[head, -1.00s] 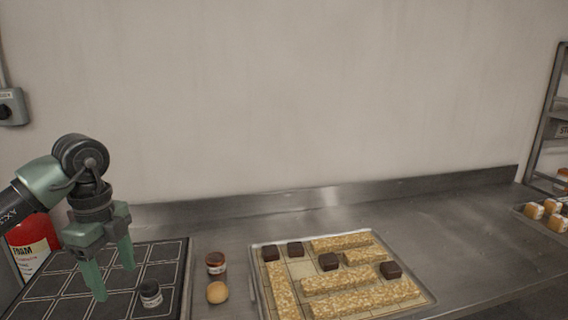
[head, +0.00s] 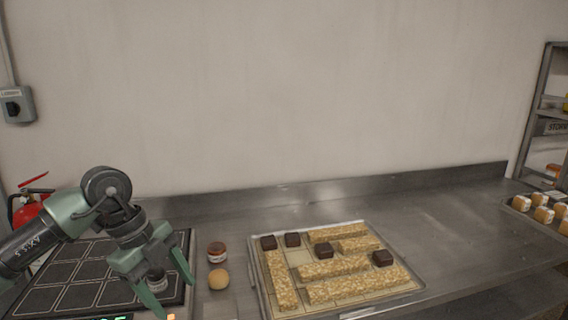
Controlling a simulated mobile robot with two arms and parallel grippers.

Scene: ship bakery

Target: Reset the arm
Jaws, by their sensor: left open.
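My left gripper (head: 172,291) is in the lower left of the head view. It is open with its green fingers apart, low over the right part of a dark gridded board (head: 67,277). A small dark-lidded jar (head: 157,281) shows between its fingers, partly hidden; I cannot tell whether they touch it. My right gripper is not in view.
A jar with a reddish label (head: 217,252) and a round tan ball (head: 218,279) stand right of the board. A tray (head: 421,284) holds oat bars and dark cubes. A fire extinguisher (head: 30,212) stands at left.

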